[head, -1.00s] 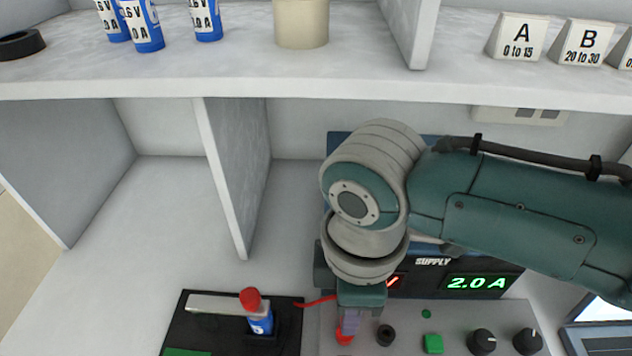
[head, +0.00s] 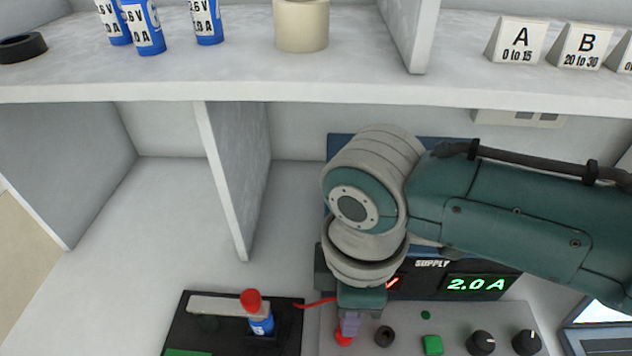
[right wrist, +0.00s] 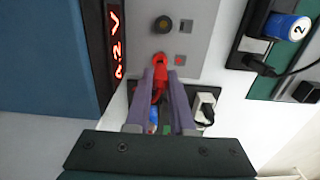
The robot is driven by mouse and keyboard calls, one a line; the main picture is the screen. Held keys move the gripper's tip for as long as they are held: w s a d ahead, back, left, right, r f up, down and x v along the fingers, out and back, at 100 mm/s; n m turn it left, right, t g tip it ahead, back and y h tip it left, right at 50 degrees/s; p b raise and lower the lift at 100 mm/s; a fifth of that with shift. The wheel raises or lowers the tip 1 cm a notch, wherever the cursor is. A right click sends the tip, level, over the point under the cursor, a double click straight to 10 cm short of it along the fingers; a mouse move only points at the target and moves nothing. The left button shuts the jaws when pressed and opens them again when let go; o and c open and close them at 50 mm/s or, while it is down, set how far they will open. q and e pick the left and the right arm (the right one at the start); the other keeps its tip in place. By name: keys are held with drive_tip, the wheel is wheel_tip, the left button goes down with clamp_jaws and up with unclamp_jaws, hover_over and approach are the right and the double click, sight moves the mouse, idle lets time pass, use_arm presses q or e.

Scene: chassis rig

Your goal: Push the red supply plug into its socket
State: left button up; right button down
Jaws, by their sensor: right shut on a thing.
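My right gripper (head: 348,326) points down at the front of the grey supply panel and is shut on the red plug (head: 344,340). In the right wrist view the red plug (right wrist: 159,76) sits between the two purple fingers (right wrist: 160,88), its front end at the red socket (right wrist: 160,58) on the panel face. The plug covers most of that socket, so I cannot tell how deep it sits. A red lead (head: 318,302) runs left from the plug. My left gripper is out of view.
The black socket (head: 384,336) is just right of the plug, with a green button (head: 432,344) and dark knobs (head: 482,341) beyond. A black holder with a red-capped blue cell (head: 260,322) stands at left.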

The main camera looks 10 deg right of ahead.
drive_tip(key=shift+f, duration=0.2)
idle(0.5)
drive_tip(key=shift+f+b, duration=1)
drive_tip(key=shift+f, duration=0.15)
drive_tip(key=c, duration=0.7)
unclamp_jaws()
wheel_tip(320, 180, up, 9)
drive_tip(key=p, duration=0.3)
drive_tip(key=shift+f, duration=0.1)
drive_tip(key=shift+r, duration=0.6)
drive_tip(key=shift+a, duration=0.1)
